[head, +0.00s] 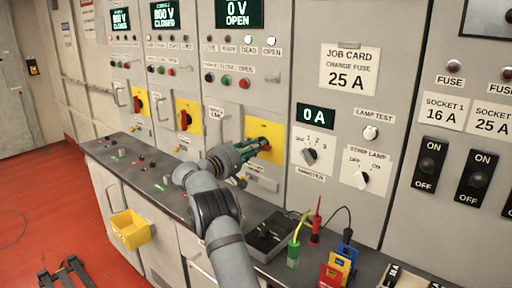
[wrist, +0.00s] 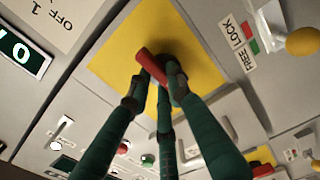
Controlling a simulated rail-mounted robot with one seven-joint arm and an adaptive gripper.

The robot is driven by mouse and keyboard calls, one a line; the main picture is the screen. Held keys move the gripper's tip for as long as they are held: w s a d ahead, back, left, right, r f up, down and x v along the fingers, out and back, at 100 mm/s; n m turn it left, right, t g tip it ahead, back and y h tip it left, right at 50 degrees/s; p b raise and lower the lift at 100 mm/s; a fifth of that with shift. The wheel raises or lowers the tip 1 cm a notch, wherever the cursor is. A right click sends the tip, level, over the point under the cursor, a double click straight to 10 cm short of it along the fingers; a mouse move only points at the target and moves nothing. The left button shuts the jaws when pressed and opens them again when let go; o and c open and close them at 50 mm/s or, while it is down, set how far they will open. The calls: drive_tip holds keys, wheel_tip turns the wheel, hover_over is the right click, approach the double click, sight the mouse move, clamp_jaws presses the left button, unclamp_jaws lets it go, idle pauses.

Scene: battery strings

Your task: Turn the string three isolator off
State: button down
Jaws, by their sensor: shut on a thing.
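The string three isolator is a red handle (head: 266,146) on a yellow plate (head: 271,129), on the third panel from the left. In the wrist view the red handle (wrist: 151,65) lies at a slant across the yellow plate (wrist: 115,55). My gripper (head: 257,147) reaches the handle from the front. In the wrist view its green fingers (wrist: 160,82) are shut on the handle, hiding part of it and its hub. The display (head: 239,13) above reads 0 V OPEN. A LOCK/FREE label (wrist: 239,45) with red and green marks is beside the plate.
Two similar isolators (head: 138,102) (head: 186,117) are to the left, under displays reading 800 V CLOSED. A dark tray (head: 268,238), red and green probes and coloured blocks (head: 340,262) lie on the bench below my arm. A yellow bin (head: 130,229) hangs at the bench front.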

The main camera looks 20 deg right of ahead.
drive_tip(key=c, duration=1.7)
unclamp_jaws()
drive_tip(key=shift+o, duration=0.7)
drive_tip(key=shift+a, duration=0.1)
drive_tip(key=v, duration=1.2)
drive_tip(key=x, duration=1.2)
